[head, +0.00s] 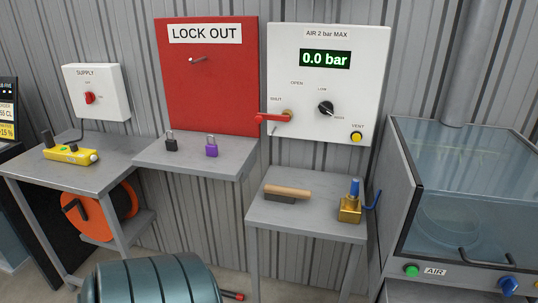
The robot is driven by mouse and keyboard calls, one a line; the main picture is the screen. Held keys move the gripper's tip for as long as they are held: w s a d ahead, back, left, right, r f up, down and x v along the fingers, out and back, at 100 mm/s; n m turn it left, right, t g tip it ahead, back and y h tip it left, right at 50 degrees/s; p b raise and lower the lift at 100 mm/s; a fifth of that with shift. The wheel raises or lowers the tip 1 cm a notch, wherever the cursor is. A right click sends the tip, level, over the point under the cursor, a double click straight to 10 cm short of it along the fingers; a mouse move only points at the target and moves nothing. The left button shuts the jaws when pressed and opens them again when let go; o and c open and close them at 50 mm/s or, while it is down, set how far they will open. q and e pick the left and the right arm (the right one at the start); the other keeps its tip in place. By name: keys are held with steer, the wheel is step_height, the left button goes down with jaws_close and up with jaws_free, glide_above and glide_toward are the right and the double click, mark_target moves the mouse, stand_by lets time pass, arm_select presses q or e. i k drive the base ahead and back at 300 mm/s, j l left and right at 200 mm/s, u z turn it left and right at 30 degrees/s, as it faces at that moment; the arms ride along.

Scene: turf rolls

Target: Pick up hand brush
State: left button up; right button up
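The hand brush (287,192) lies on the small grey table (309,217) right of the picture's middle. It has a light wooden handle on top and a dark part below. It lies roughly level, its long side running left to right. A brass fitting with a blue top (350,204) stands to its right on the same table, apart from it. Neither of my grippers shows in the head view.
A grey shelf (199,158) with a black padlock (171,142) and a purple padlock (211,147) is at the left. A glass-fronted cabinet (465,195) stands at the right. A dark green ribbed drum (150,280) is in front. A white air panel (328,82) hangs behind the brush.

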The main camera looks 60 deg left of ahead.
mark_target(276, 193)
steer(key=u, duration=1.75)
steer(key=z, duration=1.1)
steer(key=j+z, duration=0.15)
steer(key=j, duration=0.25)
steer(key=k+j+z, duration=0.1)
steer(key=j, duration=0.25)
steer(key=k+j+z, duration=0.15)
steer(key=j, duration=0.25)
steer(key=j+z, duration=0.1)
steer(key=j, duration=0.25)
steer(key=k+j+z, duration=0.15)
steer(key=j, duration=0.2)
steer(key=k+j+z, duration=0.15)
steer(key=j, duration=0.2)
